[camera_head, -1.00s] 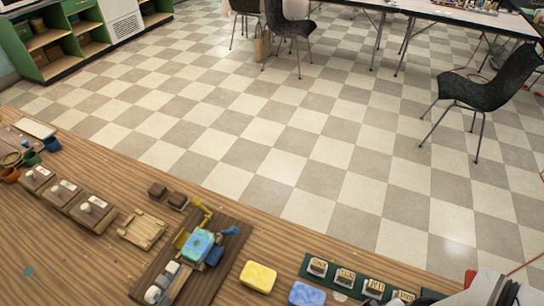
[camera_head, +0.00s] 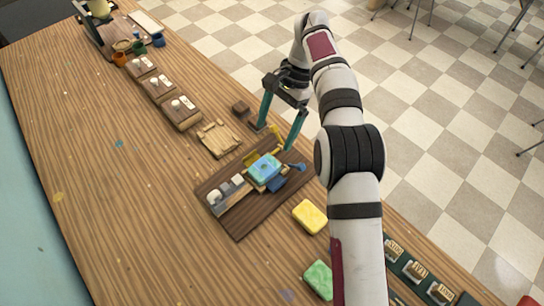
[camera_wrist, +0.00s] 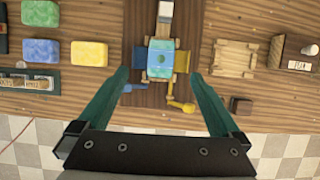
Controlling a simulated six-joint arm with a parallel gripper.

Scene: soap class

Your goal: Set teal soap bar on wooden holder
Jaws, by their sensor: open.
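The teal soap bar (camera_head: 264,168), light blue with a green spot, sits in a stand on a dark wooden board, between yellow and blue paddles. It also shows in the wrist view (camera_wrist: 160,64). The slatted wooden holder (camera_head: 219,139) lies empty on the table beside the board; in the wrist view it is to the right of the bar (camera_wrist: 236,56). My gripper (camera_head: 276,137) is open and empty, its teal fingers pointing down above the far end of the board. In the wrist view the fingers (camera_wrist: 160,75) spread to either side of the bar, not touching it.
Yellow (camera_head: 310,217) and green (camera_head: 319,280) soap bars lie near the board; a blue bar (camera_wrist: 40,51) shows in the wrist view. Several stamp blocks (camera_head: 183,113) and a small brown block (camera_head: 240,107) stand near the holder. The table's left part is clear.

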